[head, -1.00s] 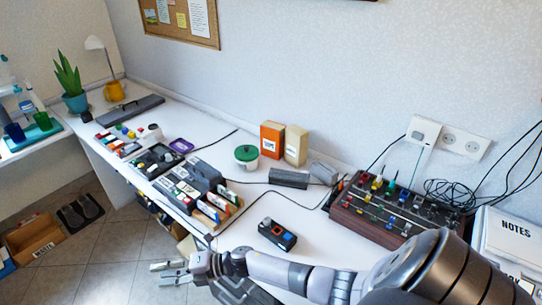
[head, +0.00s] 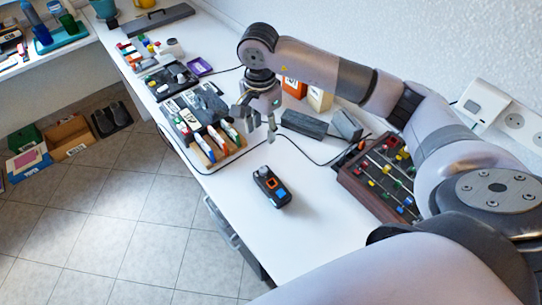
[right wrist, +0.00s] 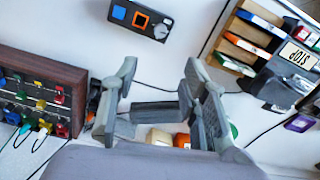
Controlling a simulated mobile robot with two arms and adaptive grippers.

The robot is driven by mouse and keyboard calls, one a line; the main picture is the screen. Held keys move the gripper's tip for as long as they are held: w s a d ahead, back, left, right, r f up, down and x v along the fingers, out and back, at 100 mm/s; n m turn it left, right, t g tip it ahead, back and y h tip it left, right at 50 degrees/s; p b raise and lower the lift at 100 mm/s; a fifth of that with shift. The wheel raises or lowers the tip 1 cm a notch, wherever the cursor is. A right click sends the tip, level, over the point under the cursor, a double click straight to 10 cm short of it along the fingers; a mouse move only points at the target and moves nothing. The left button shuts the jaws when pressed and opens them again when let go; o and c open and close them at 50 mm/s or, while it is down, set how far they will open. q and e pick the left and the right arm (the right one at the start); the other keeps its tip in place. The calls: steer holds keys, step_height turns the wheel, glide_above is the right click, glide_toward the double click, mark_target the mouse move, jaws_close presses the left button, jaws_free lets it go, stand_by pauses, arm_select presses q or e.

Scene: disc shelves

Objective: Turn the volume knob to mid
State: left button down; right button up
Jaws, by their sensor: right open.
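A small black device (head: 271,188) lies on the white table, with an orange-framed square and a blue square on top. A grey round knob (head: 263,170) sits at its far end; I take this as the volume knob. The device also shows at the top of the right wrist view (right wrist: 140,17), with the knob (right wrist: 161,30) at its right end. The knob's pointer is too small to read. My right gripper (head: 258,122) is open and empty, above the table and beyond the device, fingers pointing down. Its fingers show apart in the wrist view (right wrist: 160,108). My left gripper is out of view.
A wooden box with coloured switches (head: 353,183) stands to the right. Dark grey blocks (head: 303,124) and a black cable lie behind the device. A rack with coloured folders (head: 205,152) stands left. The table is clear around the device.

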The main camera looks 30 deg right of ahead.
steer(key=p, duration=0.1)
glide_above(263, 169)
step_height(263, 169, down, 5)
step_height(263, 169, down, 11)
steer(key=shift+r+p, duration=0.1)
steer(key=shift+p, duration=0.85)
steer(key=shift+f, duration=0.6)
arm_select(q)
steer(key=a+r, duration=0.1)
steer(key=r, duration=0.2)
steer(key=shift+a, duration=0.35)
arm_select(e)
steer(key=shift+c, duration=0.3)
jaws_close()
